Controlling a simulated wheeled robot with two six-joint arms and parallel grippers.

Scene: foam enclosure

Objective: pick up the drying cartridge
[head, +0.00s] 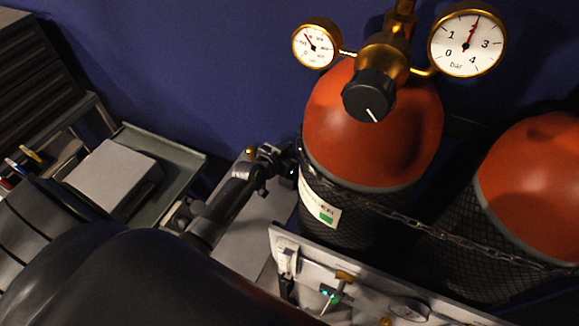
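I cannot make out a drying cartridge in the head view. My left arm comes in from the lower left and covers much of the lower picture. My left gripper (278,162) is at its far end, small and dark, beside the left side of the nearer gas cylinder (368,140). Whether its fingers are open or shut does not show, nor whether it touches the cylinder. A small brass fitting (250,153) shows just behind the gripper. My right gripper is not in view.
The orange-topped cylinder carries a regulator with a black knob (369,95) and two gauges. A second cylinder (530,190) stands right, behind a chain (430,229). A panel (375,290) with fittings is in front. A grey tray (182,160) holds a pale box (114,176) at left.

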